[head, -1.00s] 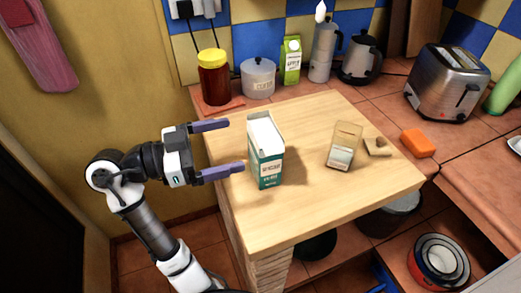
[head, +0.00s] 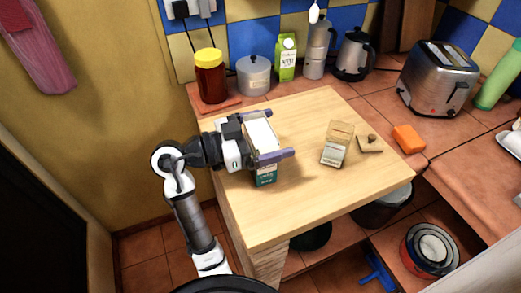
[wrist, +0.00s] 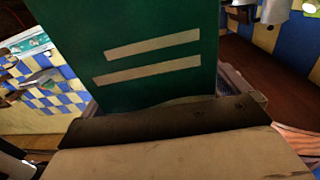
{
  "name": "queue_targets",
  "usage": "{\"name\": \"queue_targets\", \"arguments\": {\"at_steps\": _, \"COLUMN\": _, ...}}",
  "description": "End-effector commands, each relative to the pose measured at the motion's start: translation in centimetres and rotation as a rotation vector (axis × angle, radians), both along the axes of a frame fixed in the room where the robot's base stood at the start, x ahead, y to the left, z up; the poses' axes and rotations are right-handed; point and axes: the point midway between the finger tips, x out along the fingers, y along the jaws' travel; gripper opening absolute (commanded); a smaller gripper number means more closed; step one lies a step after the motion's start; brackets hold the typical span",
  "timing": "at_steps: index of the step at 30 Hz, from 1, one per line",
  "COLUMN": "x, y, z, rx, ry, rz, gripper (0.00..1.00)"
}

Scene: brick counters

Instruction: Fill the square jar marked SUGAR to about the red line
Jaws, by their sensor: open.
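A green and white sugar carton (head: 265,179) stands upright on the wooden counter block (head: 300,215). My gripper (head: 268,136) is open, with one finger on the far side of the carton and one across its near side. Whether the fingers touch it I cannot tell. In the wrist view the carton's green face (wrist: 155,50), with two pale bars, fills the upper middle. The square glass jar (head: 338,134) stands to the right with a pale label low on its front. Its lettering and red line are too small to make out.
A wooden lid with a knob (head: 369,143) lies right of the jar, near an orange sponge (head: 408,138). Behind are a yellow-lidded jar (head: 210,77), a grey pot (head: 254,76), a green carton (head: 286,58) and a toaster (head: 437,80). The block's front is clear.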

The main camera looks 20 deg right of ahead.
Motion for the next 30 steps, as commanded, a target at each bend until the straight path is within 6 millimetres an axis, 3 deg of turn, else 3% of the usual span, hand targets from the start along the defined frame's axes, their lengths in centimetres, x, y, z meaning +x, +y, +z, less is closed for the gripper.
{"name": "queue_targets", "arguments": {"at_steps": 2, "x": 0.0, "y": 0.02, "z": -0.01, "rx": 0.0, "ry": 0.0, "rz": 0.0, "gripper": 1.0}}
{"name": "queue_targets", "arguments": {"at_steps": 18, "x": -0.02, "y": 0.05, "z": 0.06, "rx": -0.001, "ry": -0.001, "rz": -0.001, "gripper": 0.31}}
{"name": "queue_targets", "arguments": {"at_steps": 30, "x": 0.02, "y": 0.05, "z": 0.8, "rx": -0.001, "ry": -0.005, "rz": 0.0, "gripper": 0.31}}
